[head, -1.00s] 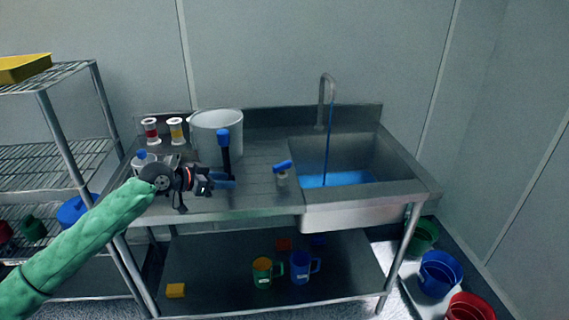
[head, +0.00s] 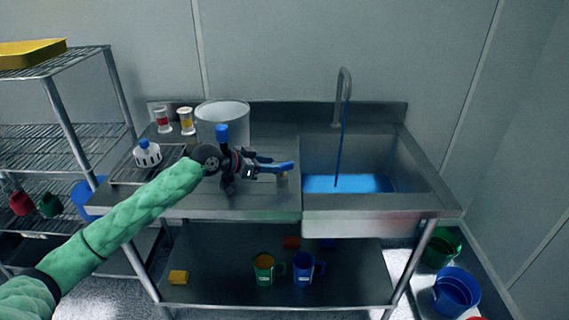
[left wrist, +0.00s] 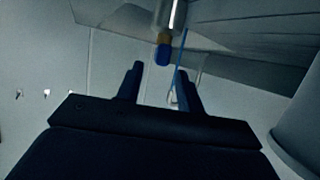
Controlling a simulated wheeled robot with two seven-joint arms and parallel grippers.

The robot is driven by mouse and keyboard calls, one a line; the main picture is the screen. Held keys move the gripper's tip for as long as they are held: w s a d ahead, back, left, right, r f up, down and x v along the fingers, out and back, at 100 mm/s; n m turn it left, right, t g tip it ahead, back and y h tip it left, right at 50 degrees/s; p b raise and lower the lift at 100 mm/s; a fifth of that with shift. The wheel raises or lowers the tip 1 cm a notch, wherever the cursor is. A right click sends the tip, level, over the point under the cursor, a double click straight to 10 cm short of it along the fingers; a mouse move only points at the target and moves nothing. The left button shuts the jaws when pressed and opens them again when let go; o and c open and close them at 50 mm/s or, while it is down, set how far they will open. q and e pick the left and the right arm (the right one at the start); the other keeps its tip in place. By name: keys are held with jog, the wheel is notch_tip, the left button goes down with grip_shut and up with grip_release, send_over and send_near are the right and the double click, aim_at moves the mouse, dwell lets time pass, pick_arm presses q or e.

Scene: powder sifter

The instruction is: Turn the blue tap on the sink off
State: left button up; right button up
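The blue tap (head: 289,165) stands on the counter just left of the basin, on a short brass and steel stem. In the left wrist view the blue tap (left wrist: 163,53) shows ahead of the fingers, near the line between them, with a visible gap. My left gripper (head: 272,164) is open and empty, with its fingertips beside the tap and partly overlapping it in the head view. The left gripper (left wrist: 157,80) also shows spread in the left wrist view. A blue stream runs from the faucet (head: 345,78) into the sink (head: 420,185), which holds blue water. My right gripper is out of view.
A large pale pot (head: 222,115), two small jars and a white sifter-like container (head: 147,153) stand on the counter's left part. A wire shelf (head: 70,130) stands at left. Mugs (head: 303,265) sit on the lower shelf, and buckets (head: 455,290) stand at right.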

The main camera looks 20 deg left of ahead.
aim_at(283, 164)
pick_arm(q)
jog(key=x, duration=0.3)
jog(key=shift+r+p, duration=0.1)
jog(key=shift+p, duration=0.2)
jog(key=shift+w+d+f, duration=0.3)
jog(key=shift+w+d, duration=0.15)
jog(key=shift+w+d+f+p, duration=0.35)
jog(key=shift+d, duration=0.05)
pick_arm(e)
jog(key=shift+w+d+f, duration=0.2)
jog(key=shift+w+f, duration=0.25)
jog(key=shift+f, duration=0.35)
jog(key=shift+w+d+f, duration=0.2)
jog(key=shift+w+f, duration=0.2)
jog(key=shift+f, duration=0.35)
pick_arm(q)
jog(key=shift+c, duration=0.3)
grip_shut()
